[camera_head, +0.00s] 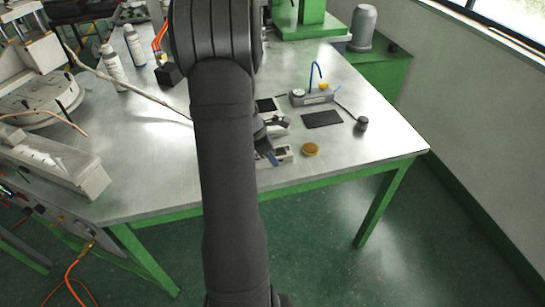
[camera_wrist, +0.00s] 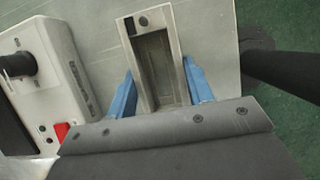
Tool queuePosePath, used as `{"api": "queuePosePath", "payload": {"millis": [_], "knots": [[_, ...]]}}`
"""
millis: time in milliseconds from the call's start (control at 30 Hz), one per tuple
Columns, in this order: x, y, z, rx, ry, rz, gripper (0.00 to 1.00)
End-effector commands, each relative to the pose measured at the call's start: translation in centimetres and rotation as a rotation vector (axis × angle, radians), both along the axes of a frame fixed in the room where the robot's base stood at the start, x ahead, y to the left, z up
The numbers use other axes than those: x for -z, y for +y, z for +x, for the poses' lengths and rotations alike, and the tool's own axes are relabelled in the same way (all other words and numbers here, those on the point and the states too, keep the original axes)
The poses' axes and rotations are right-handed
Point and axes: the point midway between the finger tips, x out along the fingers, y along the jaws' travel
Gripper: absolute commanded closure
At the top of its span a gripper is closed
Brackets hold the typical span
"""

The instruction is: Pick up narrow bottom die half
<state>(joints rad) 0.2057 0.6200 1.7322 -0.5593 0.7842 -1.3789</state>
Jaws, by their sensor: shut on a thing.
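The narrow bottom die half (camera_wrist: 176,48) is a light grey metal block with a long recessed pocket and small holes at its far end, seen in the wrist view. My gripper (camera_wrist: 158,82) has one blue finger on each side of it and is shut on it across its width. In the head view the gripper's blue finger (camera_head: 272,157) shows low beside my arm, at a grey block (camera_head: 284,151) near the table's front edge. My arm hides much of this spot. I cannot tell whether the die half is off the table.
A light box with a black knob and red button (camera_wrist: 62,131) is close left in the wrist view. In the head view, a brass disc (camera_head: 310,149), dark mat (camera_head: 322,119), dark knob (camera_head: 361,124) and blue-hosed device (camera_head: 312,97) are right of my arm. The table's right corner is clear.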

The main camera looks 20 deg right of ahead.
Motion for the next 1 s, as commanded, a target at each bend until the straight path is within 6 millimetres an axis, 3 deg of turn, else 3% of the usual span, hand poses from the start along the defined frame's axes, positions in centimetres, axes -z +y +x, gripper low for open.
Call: {"api": "queuePosePath", "payload": {"millis": [333,533,1000], "knots": [[-1.1,0.0,0.1,0.0,-0.002,-0.001,0.9],[-4.4,0.0,0.1,0.0,-0.004,-0.001,0.9],[-9.9,-6.2,-7.4,0.003,-0.002,-0.001,0.9]]}}
